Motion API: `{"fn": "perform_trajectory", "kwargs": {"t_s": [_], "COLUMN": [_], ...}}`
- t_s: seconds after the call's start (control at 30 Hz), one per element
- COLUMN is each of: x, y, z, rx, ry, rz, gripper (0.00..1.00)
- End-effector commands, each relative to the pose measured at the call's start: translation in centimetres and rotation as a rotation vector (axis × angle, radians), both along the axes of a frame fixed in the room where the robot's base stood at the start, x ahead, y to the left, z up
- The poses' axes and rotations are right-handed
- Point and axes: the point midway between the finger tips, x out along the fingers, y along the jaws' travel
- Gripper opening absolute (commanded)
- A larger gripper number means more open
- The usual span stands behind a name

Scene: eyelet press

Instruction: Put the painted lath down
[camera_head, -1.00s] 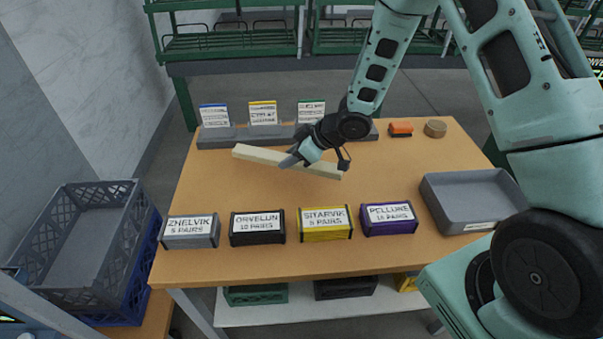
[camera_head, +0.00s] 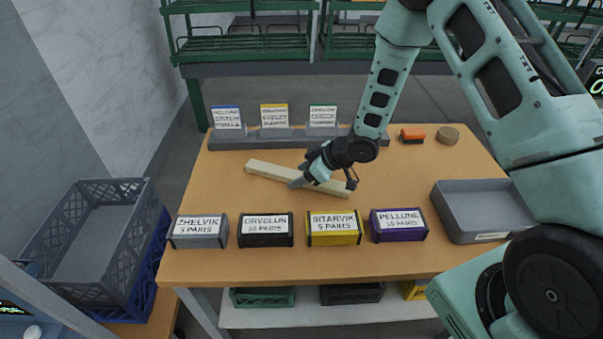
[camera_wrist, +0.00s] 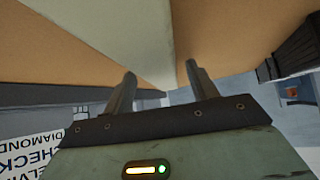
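The painted lath (camera_head: 268,172) is a long, pale cream bar. It lies slantwise behind the row of labelled boxes, low over the table or on it; I cannot tell whether it touches. My gripper (camera_head: 300,181) is at the lath's middle, coming from the right, with its fingers on either side of it. In the wrist view the lath (camera_wrist: 145,35) runs between the two fingers of my gripper (camera_wrist: 160,80), close to both. The gripper appears shut on it. Part of the lath's right half is hidden behind the gripper.
On the table (camera_head: 225,262), a grey box (camera_head: 199,241), black box (camera_head: 265,240), yellow box (camera_head: 334,240) and purple box (camera_head: 399,235) stand in front. A grey rack (camera_head: 235,142) with cards is behind. A grey tray (camera_head: 447,220) stands right. Bare tabletop surrounds the lath.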

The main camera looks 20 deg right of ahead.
Motion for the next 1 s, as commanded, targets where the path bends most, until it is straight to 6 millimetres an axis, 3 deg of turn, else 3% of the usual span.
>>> {"fn": "perform_trajectory", "kwargs": {"t_s": [0.27, 0.7, 1.0], "x": [-0.2, -4.0, -5.4], "y": [-0.3, -4.8, -6.2], "z": [0.6, 6.6, 8.9], "rx": [0.000, 0.000, -0.010], "ry": [0.000, -0.002, -0.001], "rz": [-0.001, -0.003, -0.004], "gripper": [0.58, 0.58, 0.58]}}
